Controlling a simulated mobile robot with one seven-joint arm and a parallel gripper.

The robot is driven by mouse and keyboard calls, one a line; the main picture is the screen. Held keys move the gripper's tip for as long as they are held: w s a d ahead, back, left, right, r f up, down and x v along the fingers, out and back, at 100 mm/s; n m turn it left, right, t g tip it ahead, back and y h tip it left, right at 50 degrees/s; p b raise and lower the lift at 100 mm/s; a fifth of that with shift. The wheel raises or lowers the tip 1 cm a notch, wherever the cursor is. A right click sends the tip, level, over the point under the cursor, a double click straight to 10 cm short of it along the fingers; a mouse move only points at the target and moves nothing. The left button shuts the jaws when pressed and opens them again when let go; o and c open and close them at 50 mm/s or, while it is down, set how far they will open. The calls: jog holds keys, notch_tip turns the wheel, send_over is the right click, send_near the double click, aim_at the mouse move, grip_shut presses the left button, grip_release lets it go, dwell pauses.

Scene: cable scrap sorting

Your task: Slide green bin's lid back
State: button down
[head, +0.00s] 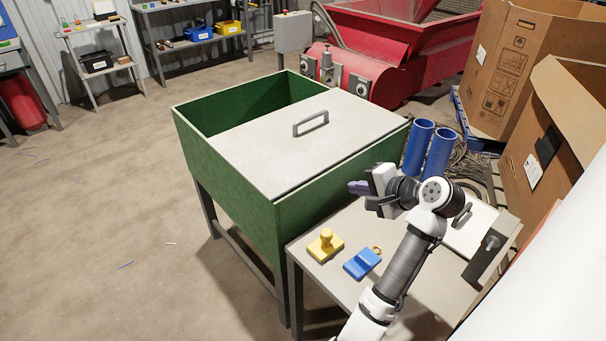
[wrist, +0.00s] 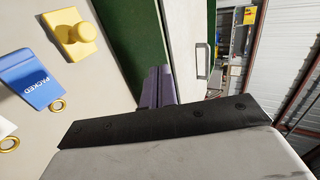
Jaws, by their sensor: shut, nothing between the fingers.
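The green bin (head: 235,190) stands on legs in the middle of the head view. Its pale grey lid (head: 270,150) covers the near part, and the far left part of the bin is open. A grey handle (head: 311,122) stands up from the lid; it also shows in the wrist view (wrist: 202,62). My gripper (head: 358,187) is shut and empty, to the right of the bin and above the side table, apart from the handle. In the wrist view its purple fingers (wrist: 157,86) are together, with the green bin wall (wrist: 143,40) beyond them.
The side table (head: 322,280) beside the bin holds a yellow knobbed block (head: 325,245) and a blue tagged block (head: 362,263). Two blue cylinders (head: 418,148) stand behind my arm. A red machine (head: 400,40) and cardboard boxes (head: 520,60) are behind.

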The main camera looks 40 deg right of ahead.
jog(key=p, duration=0.2)
send_near(313, 176)
notch_tip(313, 176, down, 3)
jog(key=w, duration=0.2)
jog(key=shift+w+a+f, duration=0.1)
jog(key=shift+w+a, duration=0.05)
jog(key=shift+w, duration=0.75)
jog(key=shift+w+a+f, duration=0.1)
jog(key=shift+w, duration=0.75)
